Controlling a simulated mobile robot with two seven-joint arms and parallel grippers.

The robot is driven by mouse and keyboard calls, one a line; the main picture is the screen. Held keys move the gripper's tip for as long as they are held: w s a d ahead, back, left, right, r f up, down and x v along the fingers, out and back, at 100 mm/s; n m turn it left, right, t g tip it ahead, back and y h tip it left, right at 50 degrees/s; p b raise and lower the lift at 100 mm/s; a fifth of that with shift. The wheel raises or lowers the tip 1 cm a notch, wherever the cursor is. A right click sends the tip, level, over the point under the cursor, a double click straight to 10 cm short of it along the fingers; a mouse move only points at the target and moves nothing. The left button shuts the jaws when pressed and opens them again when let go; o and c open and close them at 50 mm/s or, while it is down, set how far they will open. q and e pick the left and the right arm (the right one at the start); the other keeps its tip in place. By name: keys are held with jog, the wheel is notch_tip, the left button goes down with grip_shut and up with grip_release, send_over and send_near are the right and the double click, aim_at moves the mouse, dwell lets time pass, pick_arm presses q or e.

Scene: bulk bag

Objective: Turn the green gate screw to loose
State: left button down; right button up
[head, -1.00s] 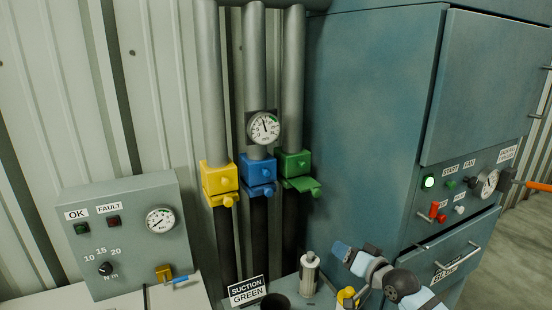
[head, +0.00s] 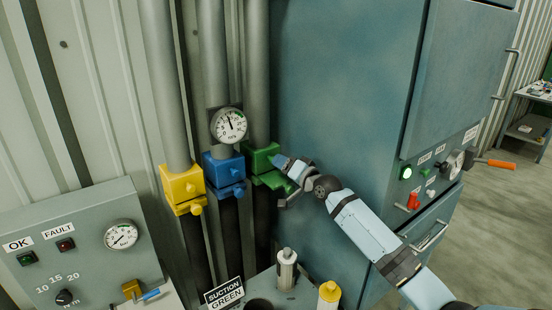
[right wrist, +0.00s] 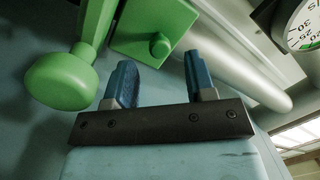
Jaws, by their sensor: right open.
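The green gate (head: 262,158) is on the rightmost of three grey pipes, with a green lower plate pulled out beneath its block. In the right wrist view, a small rounded green screw (right wrist: 160,46) stands out from the green block face (right wrist: 145,25). A larger round green knob (right wrist: 62,80) on a bar is at the left. My right gripper (head: 279,163) is at the gate's right side. In the right wrist view its two blue fingers (right wrist: 158,70) are apart and empty, with the screw just beyond the gap. Contact cannot be told. My left gripper is not in view.
The blue gate (head: 224,170) and yellow gate (head: 182,183) are to the left, with a dial gauge (head: 229,125) above the blue one. A large teal cabinet (head: 340,90) stands close on the right. Bottles (head: 287,270) stand on the shelf below.

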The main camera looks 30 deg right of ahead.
aim_at(276, 178)
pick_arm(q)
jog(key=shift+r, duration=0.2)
pick_arm(e)
jog(key=shift+x, duration=1.2)
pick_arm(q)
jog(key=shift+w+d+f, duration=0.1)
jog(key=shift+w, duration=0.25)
pick_arm(e)
jog(key=shift+w+a, duration=0.1)
jog(key=shift+w, duration=0.5)
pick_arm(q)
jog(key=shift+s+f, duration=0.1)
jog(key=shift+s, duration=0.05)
pick_arm(e)
jog(key=shift+c, duration=1.3)
jog(key=c, duration=0.7)
jog(key=shift+o, duration=0.2)
